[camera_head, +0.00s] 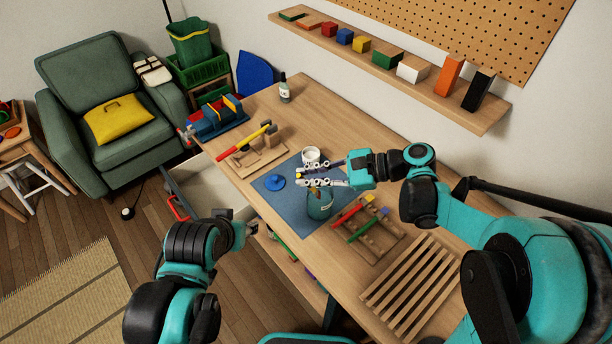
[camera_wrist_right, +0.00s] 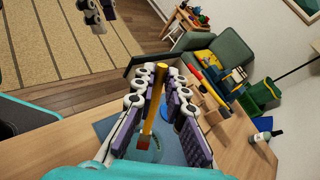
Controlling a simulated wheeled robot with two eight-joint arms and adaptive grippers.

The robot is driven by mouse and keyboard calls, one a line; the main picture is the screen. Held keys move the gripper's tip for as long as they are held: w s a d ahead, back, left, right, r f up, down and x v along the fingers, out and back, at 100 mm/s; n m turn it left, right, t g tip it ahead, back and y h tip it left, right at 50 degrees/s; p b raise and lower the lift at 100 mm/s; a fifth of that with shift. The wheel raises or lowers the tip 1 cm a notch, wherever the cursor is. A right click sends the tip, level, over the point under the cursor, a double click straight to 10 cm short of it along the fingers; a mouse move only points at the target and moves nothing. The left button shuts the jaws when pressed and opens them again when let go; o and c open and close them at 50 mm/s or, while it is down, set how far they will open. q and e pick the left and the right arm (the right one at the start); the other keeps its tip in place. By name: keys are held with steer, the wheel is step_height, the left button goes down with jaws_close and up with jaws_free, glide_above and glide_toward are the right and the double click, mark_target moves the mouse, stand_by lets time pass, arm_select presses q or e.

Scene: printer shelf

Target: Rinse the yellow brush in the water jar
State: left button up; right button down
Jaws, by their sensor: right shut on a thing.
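The yellow brush (camera_wrist_right: 154,105) is between the fingers of my right gripper (camera_wrist_right: 149,90), which is shut on its handle. In the wrist view its reddish-brown lower part points toward the glass water jar (camera_wrist_right: 152,155); how deep the tip is cannot be told. In the head view my right gripper (camera_head: 305,175) is just above and behind the jar (camera_head: 319,207), which stands on a blue mat (camera_head: 297,207). A little yellow of the brush shows at the fingers there. My left gripper (camera_head: 240,236) is low by the open drawer, its jaws unclear.
A white cup (camera_head: 311,155) and a blue round object (camera_head: 275,182) sit near the gripper. A wooden rack (camera_head: 372,240) with red, green and blue-ended brushes lies right of the jar, beside a slatted rack (camera_head: 410,285).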

steer(key=shift+w+d+f+b, duration=0.3)
steer(key=shift+f+b, duration=0.3)
steer(key=shift+f, duration=0.2)
steer(key=shift+w+d+f+b, duration=0.25)
steer(key=shift+f+b, duration=0.3)
steer(key=shift+f, duration=0.25)
steer(key=shift+w+d+f+b, duration=0.3)
steer(key=shift+f+b, duration=0.3)
steer(key=shift+f, duration=0.2)
steer(key=shift+s+a, duration=0.1)
